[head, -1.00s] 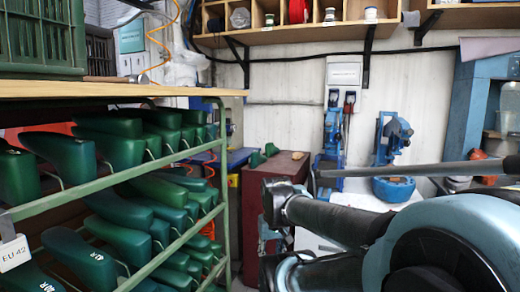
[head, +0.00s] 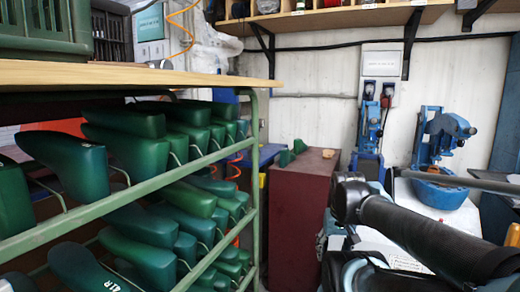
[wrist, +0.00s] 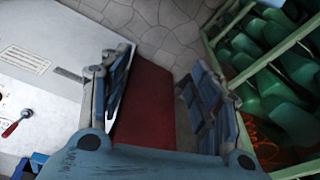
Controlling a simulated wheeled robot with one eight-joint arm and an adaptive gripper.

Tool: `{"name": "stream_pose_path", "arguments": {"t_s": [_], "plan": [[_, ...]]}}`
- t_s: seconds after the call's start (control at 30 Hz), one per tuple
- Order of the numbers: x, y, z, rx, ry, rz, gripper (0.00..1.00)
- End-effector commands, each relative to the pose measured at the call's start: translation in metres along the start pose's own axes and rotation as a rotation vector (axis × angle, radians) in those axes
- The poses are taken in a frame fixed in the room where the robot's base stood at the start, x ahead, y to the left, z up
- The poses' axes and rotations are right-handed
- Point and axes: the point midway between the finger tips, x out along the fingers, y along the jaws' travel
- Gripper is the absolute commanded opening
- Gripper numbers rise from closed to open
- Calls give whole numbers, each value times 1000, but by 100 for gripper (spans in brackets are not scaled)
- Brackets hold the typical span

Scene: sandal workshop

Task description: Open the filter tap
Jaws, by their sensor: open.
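I cannot make out a filter tap for certain in any view. In the wrist view my gripper (wrist: 155,78) has its two blue-grey fingers spread apart with nothing between them. It points down over a dark red cabinet (wrist: 147,105) and the paved floor. A small red-handled part (wrist: 12,129) lies at the left edge of the wrist view on a white surface; whether it is a tap is unclear. In the head view my arm comes in from the lower right, and the gripper fingers cannot be made out there.
A green rack (head: 257,185) full of green shoe lasts (head: 130,150) fills the left. The dark red cabinet (head: 292,215) stands beyond it. A blue machine (head: 438,150) stands on a white table (head: 455,222) at right. A shelf (head: 340,20) hangs on the wall.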

Motion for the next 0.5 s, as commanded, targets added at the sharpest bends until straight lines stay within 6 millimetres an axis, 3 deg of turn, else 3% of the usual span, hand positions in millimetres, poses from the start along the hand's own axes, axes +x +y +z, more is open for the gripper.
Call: {"name": "stream_pose_path", "arguments": {"t_s": [0.17,0.5], "plan": [[-6,-33,-44,169,76,-147,60],[-49,-131,-169,757,157,-661,60]]}}
